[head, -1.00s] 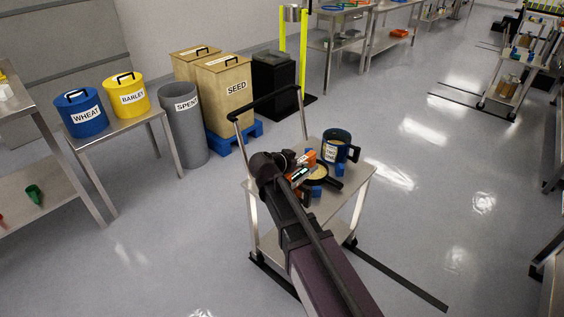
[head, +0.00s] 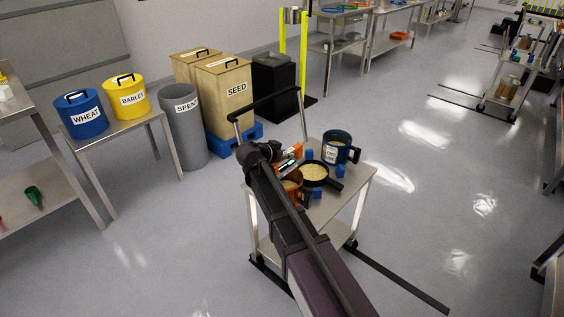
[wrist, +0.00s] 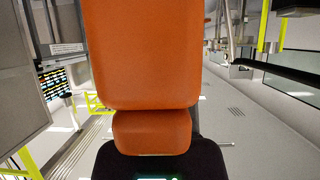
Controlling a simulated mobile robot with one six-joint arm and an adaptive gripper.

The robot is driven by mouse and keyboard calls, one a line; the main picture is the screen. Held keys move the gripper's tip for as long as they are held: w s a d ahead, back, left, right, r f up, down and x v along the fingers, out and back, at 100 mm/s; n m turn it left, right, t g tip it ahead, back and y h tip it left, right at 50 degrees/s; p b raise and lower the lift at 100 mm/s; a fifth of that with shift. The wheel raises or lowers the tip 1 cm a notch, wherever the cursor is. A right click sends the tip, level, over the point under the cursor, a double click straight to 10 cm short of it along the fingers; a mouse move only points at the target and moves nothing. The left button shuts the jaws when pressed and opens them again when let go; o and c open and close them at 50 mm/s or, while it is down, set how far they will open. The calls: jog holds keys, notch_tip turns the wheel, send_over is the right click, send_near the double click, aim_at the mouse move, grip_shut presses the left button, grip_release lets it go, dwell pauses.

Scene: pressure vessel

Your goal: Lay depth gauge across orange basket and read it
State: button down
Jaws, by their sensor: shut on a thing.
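My gripper (head: 275,156) is above the left part of a small metal cart. It is shut on the depth gauge (head: 288,166), a dark tool with a small lit display and an orange part. In the wrist view the gauge's orange part (wrist: 145,55) fills the middle, with its black body and a sliver of green display below. The orange basket (head: 291,184) stands on the cart with pale contents. My arm hides part of it. The gauge appears above and behind the basket, apart from it as far as I can tell.
A black pan (head: 315,173) with pale grain stands right of the basket, its handle pointing right. The cart's black handle (head: 265,104) rises at the back left.

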aim_at(293, 160)
jog(key=shift+f+b, duration=1.55)
jog(key=shift+f, duration=0.15)
jog(key=shift+c, duration=2.2)
grip_release()
jog(key=shift+r, duration=0.15)
jog(key=p+v, duration=0.5)
jog(key=v, duration=0.7)
jog(key=shift+p, duration=0.4)
jog(key=shift+d, duration=0.1)
